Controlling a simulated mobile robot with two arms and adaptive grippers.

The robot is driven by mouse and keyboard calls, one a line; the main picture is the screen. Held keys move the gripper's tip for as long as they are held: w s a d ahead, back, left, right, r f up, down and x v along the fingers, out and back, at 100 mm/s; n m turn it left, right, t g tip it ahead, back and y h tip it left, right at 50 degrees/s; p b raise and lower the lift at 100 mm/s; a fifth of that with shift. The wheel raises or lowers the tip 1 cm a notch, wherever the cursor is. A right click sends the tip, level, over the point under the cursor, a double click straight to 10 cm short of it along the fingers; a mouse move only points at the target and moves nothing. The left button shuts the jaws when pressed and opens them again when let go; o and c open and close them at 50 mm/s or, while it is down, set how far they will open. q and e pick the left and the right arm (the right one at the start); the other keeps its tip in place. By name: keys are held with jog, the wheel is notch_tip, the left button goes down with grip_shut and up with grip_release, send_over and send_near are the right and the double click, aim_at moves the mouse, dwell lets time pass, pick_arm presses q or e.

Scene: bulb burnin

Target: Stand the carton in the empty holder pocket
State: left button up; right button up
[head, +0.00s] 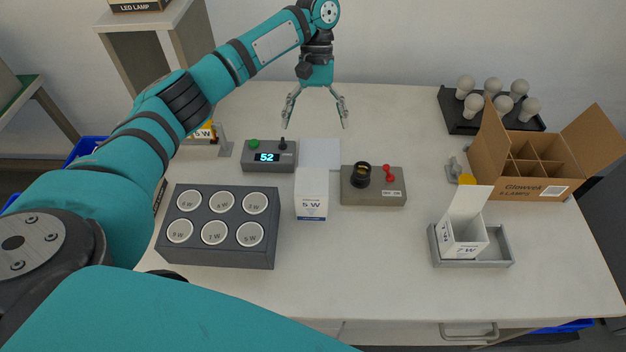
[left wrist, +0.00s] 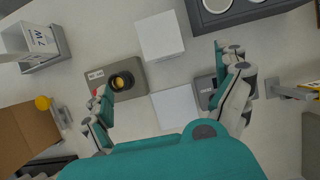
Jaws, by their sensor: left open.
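A closed white carton marked 5 W (head: 312,206) stands mid-table; its pale top shows in the left wrist view (left wrist: 160,36). The grey holder (head: 497,262) is at the right front. Its left part holds an open white carton marked 7 W (head: 463,241), flap raised; its right pocket (head: 495,248) looks empty. The holder (left wrist: 44,62) and the 7 W carton (left wrist: 32,42) also show in the left wrist view. My left gripper (head: 314,126) is open and empty, above the table behind the 5 W carton. My right gripper is not in view.
A white square (head: 320,153) lies behind the 5 W carton. A grey box with a black socket (head: 373,187) stands right of it, a dark block with round discs (head: 217,250) left, a 52 display unit (head: 269,157) behind. A lamp box (head: 535,190) and bulb rack (head: 453,117) stand back right.

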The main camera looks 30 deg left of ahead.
aim_at(312, 177)
pick_arm(q)
jog(key=p+x, duration=0.1)
jog(key=x, duration=0.5)
jog(key=p+x, duration=0.1)
jog(key=x, duration=0.2)
jog(key=shift+s+d+r+p, duration=0.1)
jog(key=shift+s+r+p, duration=0.1)
jog(key=shift+s+p, duration=0.2)
jog(key=x, duration=0.3)
jog(key=shift+w+f+p, duration=0.15)
jog(key=shift+f+p, duration=0.05)
jog(key=shift+p, duration=0.15)
jog(key=p+x, duration=0.1)
jog(key=x, duration=0.3)
jog(key=shift+s+f+p, duration=0.15)
jog(key=shift+s+p, duration=0.1)
jog(key=shift+p, duration=0.15)
jog(key=shift+f, duration=0.3)
jog(key=shift+c, duration=0.5)
jog(key=c, duration=0.7)
jog(key=shift+c, duration=0.3)
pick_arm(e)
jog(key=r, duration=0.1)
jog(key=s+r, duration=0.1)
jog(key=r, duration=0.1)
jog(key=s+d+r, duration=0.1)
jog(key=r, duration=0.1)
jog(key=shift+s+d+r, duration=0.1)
pick_arm(q)
jog(key=shift+c, duration=0.6)
